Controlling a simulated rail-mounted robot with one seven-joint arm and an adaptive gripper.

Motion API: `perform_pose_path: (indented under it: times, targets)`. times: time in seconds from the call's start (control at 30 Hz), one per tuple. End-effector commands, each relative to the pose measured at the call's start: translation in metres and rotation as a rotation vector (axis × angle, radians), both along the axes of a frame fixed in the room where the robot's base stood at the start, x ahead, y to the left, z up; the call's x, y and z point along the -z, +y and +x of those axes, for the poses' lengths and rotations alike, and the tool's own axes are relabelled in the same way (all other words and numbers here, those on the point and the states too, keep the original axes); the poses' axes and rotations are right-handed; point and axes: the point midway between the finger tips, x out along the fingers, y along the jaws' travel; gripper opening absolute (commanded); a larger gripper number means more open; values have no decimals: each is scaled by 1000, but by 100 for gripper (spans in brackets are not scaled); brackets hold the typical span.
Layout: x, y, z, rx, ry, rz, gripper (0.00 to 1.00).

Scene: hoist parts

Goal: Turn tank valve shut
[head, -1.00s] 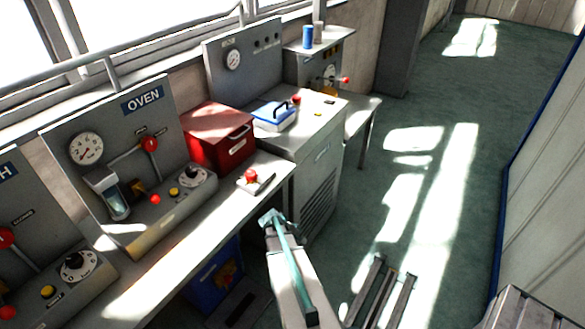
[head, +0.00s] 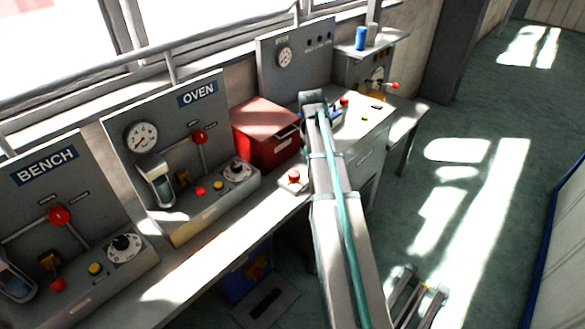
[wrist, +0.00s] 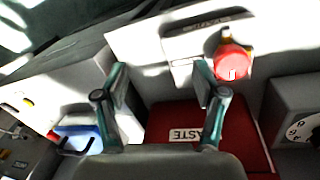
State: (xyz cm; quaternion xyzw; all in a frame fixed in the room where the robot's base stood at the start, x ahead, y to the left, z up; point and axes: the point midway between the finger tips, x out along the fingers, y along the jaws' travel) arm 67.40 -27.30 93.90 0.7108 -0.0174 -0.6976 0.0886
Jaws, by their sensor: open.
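No label reading "tank" is legible, so I cannot tell which valve is the tank's. In the head view a red-ended handle (head: 393,85) stands on the far unit (head: 362,70), with yellow below it. Red round handles show on the oven panel (head: 199,136) and the bench panel (head: 59,215). My gripper (head: 313,97) is above the counter beside the red box, short of the far unit; its fingers are hard to see there. In the wrist view my gripper (wrist: 162,80) is open, with nothing between its two fingers.
The red box (head: 265,132) lies below my gripper; its label ending "ASTE" shows in the wrist view (wrist: 205,135). A red button (head: 294,174) is on the counter edge. A blue-lidded case (wrist: 78,138) is nearby. The floor (head: 460,120) at right is open.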

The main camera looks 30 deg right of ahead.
Motion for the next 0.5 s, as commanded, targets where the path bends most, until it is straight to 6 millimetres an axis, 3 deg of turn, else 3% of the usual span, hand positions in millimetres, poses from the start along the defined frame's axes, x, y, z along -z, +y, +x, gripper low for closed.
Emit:
perform_pose_path:
  times: [0.03,0.2,0.33,0.5]
  targets:
    - [-22,22,5,-21,2,37,70]
    - [-59,67,5,-67,25,125,70]
    - [-66,79,4,-81,33,147,70]
    - [-53,79,3,-81,35,150,70]
